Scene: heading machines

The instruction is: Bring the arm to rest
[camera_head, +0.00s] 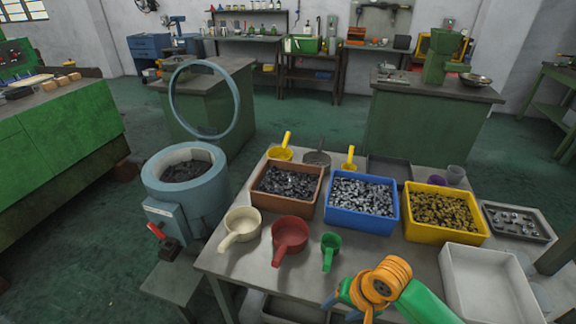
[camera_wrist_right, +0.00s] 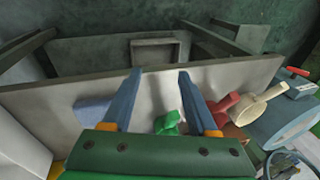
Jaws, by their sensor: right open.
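My right gripper (camera_head: 341,308) is at the front edge of the grey table (camera_head: 262,215), its orange wrist and green arm reaching in from the lower right. In the right wrist view its two blue-grey fingers (camera_wrist_right: 158,88) stand apart with nothing held between them. The green scoop (camera_head: 330,250) lies on the table just beyond the gripper; it also shows in the wrist view (camera_wrist_right: 168,124), partly hidden by the gripper. My left gripper is not in view.
Red (camera_head: 290,238) and cream (camera_head: 240,226) scoops lie near the front left. Brown (camera_head: 287,205), blue (camera_head: 361,221) and yellow (camera_head: 446,230) bins hold small parts. An empty white tray (camera_head: 488,284) lies right of my arm. A round blue-grey machine (camera_head: 187,190) stands left.

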